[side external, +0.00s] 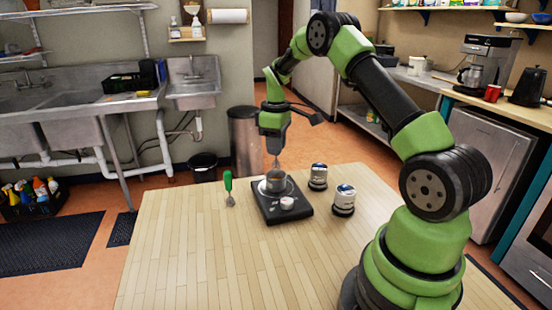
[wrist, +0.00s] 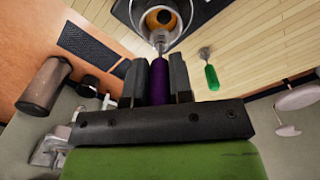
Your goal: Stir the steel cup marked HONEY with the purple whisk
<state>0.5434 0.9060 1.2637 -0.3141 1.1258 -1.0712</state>
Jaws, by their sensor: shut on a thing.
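My gripper (side external: 275,137) is shut on the purple whisk (wrist: 158,83); its dark fingers (wrist: 160,90) lie either side of the purple handle in the wrist view. The whisk points down at a steel cup (side external: 276,182) on a black hot plate or scale (side external: 268,209). The cup's rim (wrist: 124,9) and orange contents also show at the top of the wrist view. The whisk's wire end overlaps the cup's mouth; I cannot tell how deep it reaches. No HONEY marking is readable on any cup.
A green-handled whisk (side external: 228,188) lies or stands left of the black device. Two labelled containers (side external: 318,176) (side external: 344,200) stand to its right. A small pale object (side external: 287,202) is on the device's front. The front left of the wooden table (side external: 190,260) is clear.

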